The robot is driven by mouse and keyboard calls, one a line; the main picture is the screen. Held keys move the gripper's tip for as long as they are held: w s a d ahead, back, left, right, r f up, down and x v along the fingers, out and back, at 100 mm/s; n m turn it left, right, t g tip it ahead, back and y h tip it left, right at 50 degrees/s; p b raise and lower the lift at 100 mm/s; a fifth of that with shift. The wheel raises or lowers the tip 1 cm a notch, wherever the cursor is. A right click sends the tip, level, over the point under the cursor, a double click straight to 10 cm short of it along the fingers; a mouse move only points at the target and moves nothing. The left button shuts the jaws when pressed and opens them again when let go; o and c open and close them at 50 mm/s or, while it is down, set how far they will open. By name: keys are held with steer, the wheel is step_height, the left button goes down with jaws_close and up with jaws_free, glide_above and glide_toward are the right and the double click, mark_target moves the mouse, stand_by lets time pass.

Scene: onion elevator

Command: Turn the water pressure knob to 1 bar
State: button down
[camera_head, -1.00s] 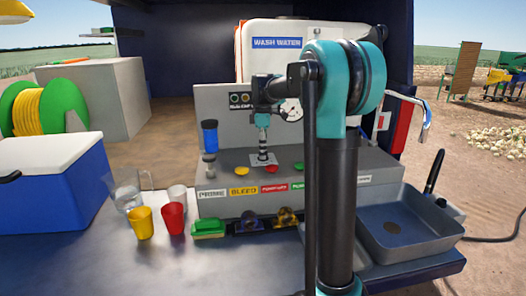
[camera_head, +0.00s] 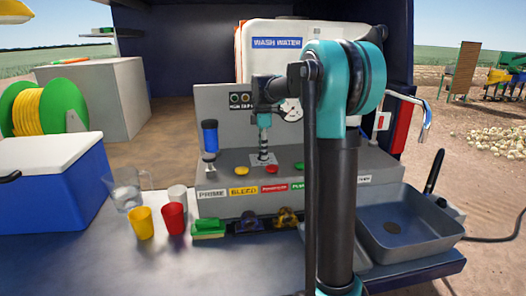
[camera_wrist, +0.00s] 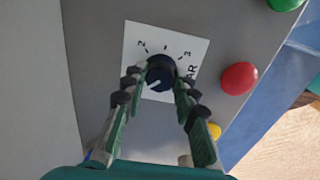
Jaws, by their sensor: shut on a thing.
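The water pressure knob (camera_wrist: 160,72) is a dark round knob on a white square dial plate (camera_wrist: 150,33) in the wrist view. The plate shows "2", "3" and "BAR"; the rest of its marks are hidden by my fingers or unreadable. A white line on the knob points toward the lower left of the picture. My gripper (camera_wrist: 160,86) is shut on the knob, with a finger on each side. In the head view my gripper (camera_head: 263,152) points straight down at the plate (camera_head: 262,159) on the grey panel, and it hides the knob.
Red (camera_wrist: 239,78), green (camera_wrist: 285,3) and yellow (camera_wrist: 213,131) buttons sit close by. A blue-topped lever (camera_head: 210,138) stands left of my gripper. A grey sink (camera_head: 430,232) is at right.

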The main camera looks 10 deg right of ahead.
steer(key=c, duration=1.2)
jaws_free()
steer(key=shift+r, duration=0.1)
step_height(320, 180, up, 12)
steer(key=shift+f, duration=0.1)
